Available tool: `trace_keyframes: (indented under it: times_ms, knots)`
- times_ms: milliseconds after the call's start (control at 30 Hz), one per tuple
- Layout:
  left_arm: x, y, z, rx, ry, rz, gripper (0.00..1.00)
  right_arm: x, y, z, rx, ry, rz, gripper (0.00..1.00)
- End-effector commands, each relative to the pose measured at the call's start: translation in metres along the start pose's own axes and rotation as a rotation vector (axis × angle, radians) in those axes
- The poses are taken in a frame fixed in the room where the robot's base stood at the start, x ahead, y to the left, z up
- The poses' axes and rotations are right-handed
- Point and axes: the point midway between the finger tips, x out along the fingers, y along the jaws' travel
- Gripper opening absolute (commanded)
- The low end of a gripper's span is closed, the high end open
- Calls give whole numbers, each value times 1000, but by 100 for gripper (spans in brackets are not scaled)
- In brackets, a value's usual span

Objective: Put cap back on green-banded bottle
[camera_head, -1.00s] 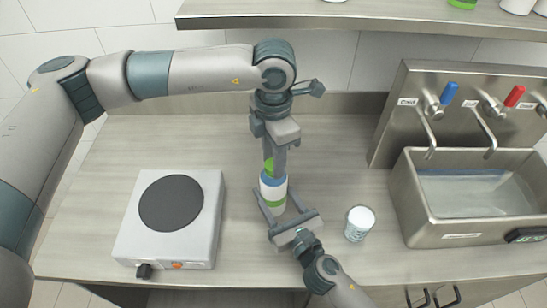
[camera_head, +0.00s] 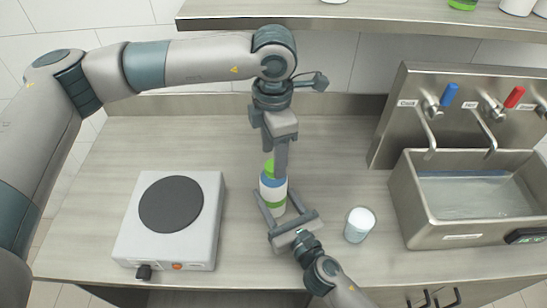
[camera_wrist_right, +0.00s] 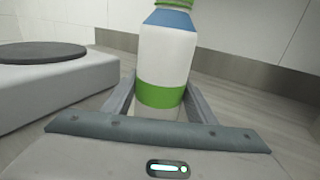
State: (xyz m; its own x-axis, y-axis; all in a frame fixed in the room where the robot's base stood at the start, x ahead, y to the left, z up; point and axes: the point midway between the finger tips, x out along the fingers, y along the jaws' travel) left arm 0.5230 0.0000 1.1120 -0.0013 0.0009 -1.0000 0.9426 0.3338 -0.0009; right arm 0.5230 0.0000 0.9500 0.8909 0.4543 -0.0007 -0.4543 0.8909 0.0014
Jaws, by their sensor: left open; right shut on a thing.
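The green-banded bottle (camera_head: 272,187) stands upright on the counter, white with a blue shoulder and a green band low down. A green cap (camera_head: 269,168) sits at its top in the head view, partly hidden by my left gripper. In the right wrist view the bottle (camera_wrist_right: 165,60) shows with the cap's lower edge (camera_wrist_right: 174,4) on its neck, cut off by the frame. My left gripper (camera_head: 274,158) is open and points down, its fingers close around or just above the cap. My right gripper (camera_head: 277,203) is shut on the bottle's lower part from the front.
A hot plate (camera_head: 172,218) is on the left of the counter. A white cup (camera_head: 359,225) stands right of the bottle. A metal sink (camera_head: 462,230) with blue and red taps is at the right. A shelf (camera_head: 380,20) runs above the back.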

Motion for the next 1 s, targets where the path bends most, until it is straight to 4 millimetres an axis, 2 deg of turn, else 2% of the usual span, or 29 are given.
trace_keyframes:
  times_ms: [300, 500, 700, 967, 1000]
  knots:
    - [-56, 1, 1, 0, -2, 3, 53, 0, 0, 0, 0, 0, 0, 0]
    - [-84, 0, 0, 0, -1, 2, 53, 0, 0, 0, 0, 0, 0, 0]
    - [-95, 0, 0, 1, -1, 0, 53, 0, 0, 0, 0, 0, 0, 0]
    - [-96, 0, 0, 1, -1, 0, 53, 0, 0, 0, 0, 0, 0, 0]
    - [-96, 0, 0, 1, -1, 0, 53, 0, 0, 0, 0, 0, 0, 57]
